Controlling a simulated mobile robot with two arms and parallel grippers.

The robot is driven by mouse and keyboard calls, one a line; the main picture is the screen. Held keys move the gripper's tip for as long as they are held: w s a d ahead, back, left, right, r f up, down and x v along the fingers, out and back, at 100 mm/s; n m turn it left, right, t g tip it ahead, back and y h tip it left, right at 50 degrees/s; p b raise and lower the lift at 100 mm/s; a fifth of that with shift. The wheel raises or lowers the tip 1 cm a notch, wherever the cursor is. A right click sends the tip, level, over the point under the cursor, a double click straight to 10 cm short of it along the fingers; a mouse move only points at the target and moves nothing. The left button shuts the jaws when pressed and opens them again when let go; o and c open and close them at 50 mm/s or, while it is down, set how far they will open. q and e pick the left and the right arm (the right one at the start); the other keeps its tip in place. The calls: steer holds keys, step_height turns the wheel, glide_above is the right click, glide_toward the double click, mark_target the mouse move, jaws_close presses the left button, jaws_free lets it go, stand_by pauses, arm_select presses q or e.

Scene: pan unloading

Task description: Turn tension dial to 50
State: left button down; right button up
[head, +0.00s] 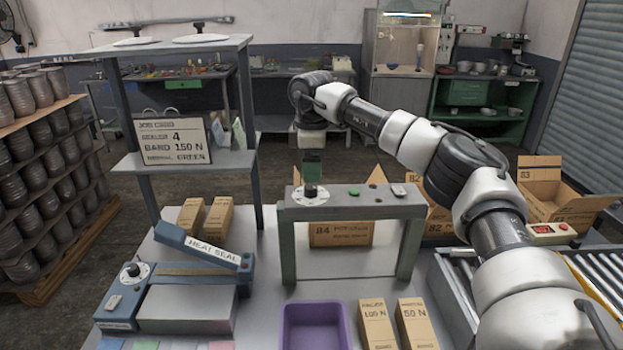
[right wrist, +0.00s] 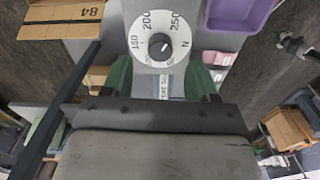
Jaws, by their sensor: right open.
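The tension dial (head: 311,194) is a white disc with a black knob on top of the grey-green arch frame (head: 350,210). In the right wrist view the dial (right wrist: 145,42) shows 150, 200, 250 and N; its lower part is small and hard to read, and I cannot tell which mark the knob points to. My right gripper (head: 312,163) points down just above the dial. Its green fingers (right wrist: 162,80) are apart in the right wrist view, with nothing between them; the knob lies ahead of them. My left gripper is not in view.
A heat sealer (head: 190,305) with its own dial (head: 135,274) stands at left. A purple bin (head: 314,307) and cartons (head: 376,322) marked 100 N and 50 N are in front. The job card (head: 174,142) reads band 150 N. A box (head: 340,235) sits behind the arch.

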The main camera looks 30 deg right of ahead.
mark_target(312, 186)
steer(key=shift+f+p, duration=0.5)
steer(key=shift+f, duration=1.85)
steer(key=c, duration=0.9)
